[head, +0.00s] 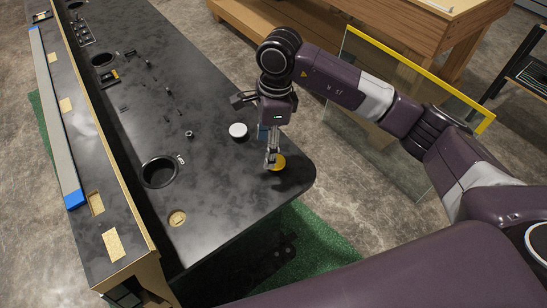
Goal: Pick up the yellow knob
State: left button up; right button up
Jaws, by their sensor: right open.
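The yellow knob (279,163) is a small round disc on the dark console top (225,190), near its rounded right corner. My right gripper (272,162) points down at the knob's left side, with its fingers over or beside it. Its jaws are open. The fingers cover part of the knob, and I cannot tell whether they touch it. My left gripper is not in view.
A white round knob (238,130) stands close to the left of my right gripper. A black-rimmed round hole (159,172) lies further left. A glass panel with a yellow edge (375,130) stands behind my right arm. The console's front right area is mostly clear.

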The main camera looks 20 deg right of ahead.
aim_at(279, 158)
jog(key=d, duration=0.1)
jog(key=d+h, duration=0.1)
jog(key=w+d, duration=0.1)
jog(key=shift+d+r, duration=0.25)
jog(key=shift+s+f, duration=0.1)
jog(key=shift+f, duration=0.3)
jog(key=f, duration=0.2)
jog(key=f+p, duration=0.1)
jog(key=f, duration=0.1)
jog(key=f+p, duration=0.1)
jog(key=f, duration=0.1)
jog(key=shift+s+a, duration=0.4)
jog(key=shift+w+f, duration=0.1)
jog(key=shift+f, duration=0.25)
jog(key=shift+c, duration=0.4)
jog(key=c, duration=1.3)
jog(key=shift+o, duration=0.2)
jog(key=shift+r, duration=0.1)
